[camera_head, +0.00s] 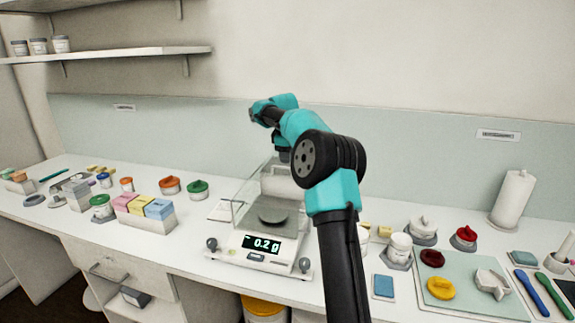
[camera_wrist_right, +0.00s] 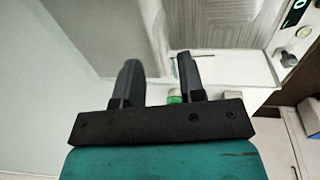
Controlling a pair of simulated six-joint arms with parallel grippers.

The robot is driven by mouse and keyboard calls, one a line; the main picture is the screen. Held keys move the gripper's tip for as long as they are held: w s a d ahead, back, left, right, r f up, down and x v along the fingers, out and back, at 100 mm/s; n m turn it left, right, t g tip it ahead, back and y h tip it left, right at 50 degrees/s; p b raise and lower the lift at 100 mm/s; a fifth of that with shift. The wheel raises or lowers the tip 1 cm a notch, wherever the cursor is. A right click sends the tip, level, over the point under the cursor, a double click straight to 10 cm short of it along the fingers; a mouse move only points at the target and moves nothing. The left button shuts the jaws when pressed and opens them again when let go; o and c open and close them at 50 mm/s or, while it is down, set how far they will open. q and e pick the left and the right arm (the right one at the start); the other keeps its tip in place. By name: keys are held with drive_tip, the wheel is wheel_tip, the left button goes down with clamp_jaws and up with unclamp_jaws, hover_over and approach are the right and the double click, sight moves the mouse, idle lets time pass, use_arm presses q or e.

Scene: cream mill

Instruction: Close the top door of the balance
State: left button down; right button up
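The balance (camera_head: 262,243) stands on the bench at the middle of the head view, with a display reading 0.2 g, a round dark pan (camera_head: 271,215) and clear glass draft-shield walls (camera_head: 249,192). The top door is hard to make out against the glass and my arm, so I cannot tell its exact position. My right arm reaches over the back right of the balance. My right gripper (camera_wrist_right: 157,62) shows in the wrist view with its two dark fingers apart and nothing seen held. The balance's front display (camera_wrist_right: 296,12) shows at the upper right there. My left gripper is not in view.
A box of pink, yellow and blue blocks (camera_head: 146,211) stands left of the balance. White lidded jars (camera_head: 399,248) and a pale green mat (camera_head: 462,299) lie to the right. A paper roll (camera_head: 511,199) stands at the far right. Shelves hang upper left.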

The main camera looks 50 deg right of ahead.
drive_tip(key=shift+w+d+f, duration=0.1)
drive_tip(key=shift+d+f, duration=0.1)
drive_tip(key=shift+f, duration=0.85)
drive_tip(key=shift+w+d+f, duration=0.1)
drive_tip(key=shift+d+f, duration=0.05)
drive_tip(key=shift+f, duration=0.85)
drive_tip(key=shift+c, duration=0.2)
clamp_jaws()
